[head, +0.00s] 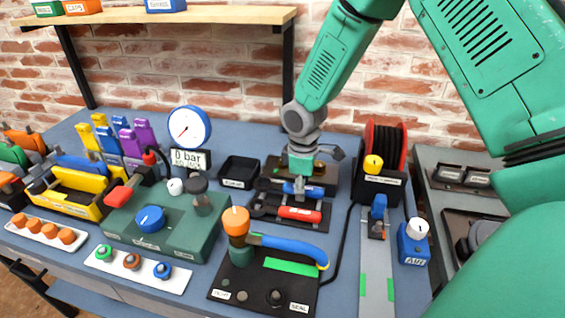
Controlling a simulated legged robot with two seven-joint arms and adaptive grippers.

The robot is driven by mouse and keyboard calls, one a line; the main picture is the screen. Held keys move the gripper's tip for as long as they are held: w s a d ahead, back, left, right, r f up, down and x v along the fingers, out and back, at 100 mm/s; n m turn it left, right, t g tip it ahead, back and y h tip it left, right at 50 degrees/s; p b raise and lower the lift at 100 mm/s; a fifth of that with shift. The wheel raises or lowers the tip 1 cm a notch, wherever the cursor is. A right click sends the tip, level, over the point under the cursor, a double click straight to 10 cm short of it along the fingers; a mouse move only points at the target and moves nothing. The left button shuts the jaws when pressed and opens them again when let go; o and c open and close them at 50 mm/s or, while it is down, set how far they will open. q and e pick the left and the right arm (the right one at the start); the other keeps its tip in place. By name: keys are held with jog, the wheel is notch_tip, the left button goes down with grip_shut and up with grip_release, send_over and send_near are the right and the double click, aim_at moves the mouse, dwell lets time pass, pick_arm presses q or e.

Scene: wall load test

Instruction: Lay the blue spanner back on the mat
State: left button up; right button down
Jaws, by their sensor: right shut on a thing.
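My right gripper (301,178) comes down from above at the middle of the bench. It is shut on the blue spanner (290,188), whose blue handle shows just below the fingers. The spanner is at the back part of the dark mat (320,224); I cannot tell whether it touches the mat or hangs just above it. A red-handled spanner (300,213) lies on the mat in front of the blue one. The fingers hide part of the blue handle. My left gripper is not in view.
A black tray (238,171) and a green box with a blue knob (150,219) stand left of the mat. A black plate (225,285) with a blue-handled hose lies in front. A red reel (380,145) stands right. A dark block (325,185) sits behind.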

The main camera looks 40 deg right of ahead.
jog(key=shift+f, duration=0.1)
jog(key=shift+f+b, duration=0.5)
jog(key=shift+f, duration=0.6)
jog(key=c, duration=1)
grip_release()
jog(key=shift+o, duration=0.2)
jog(key=shift+w+r, duration=0.1)
jog(key=shift+w, duration=0.05)
jog(key=shift+r, duration=0.15)
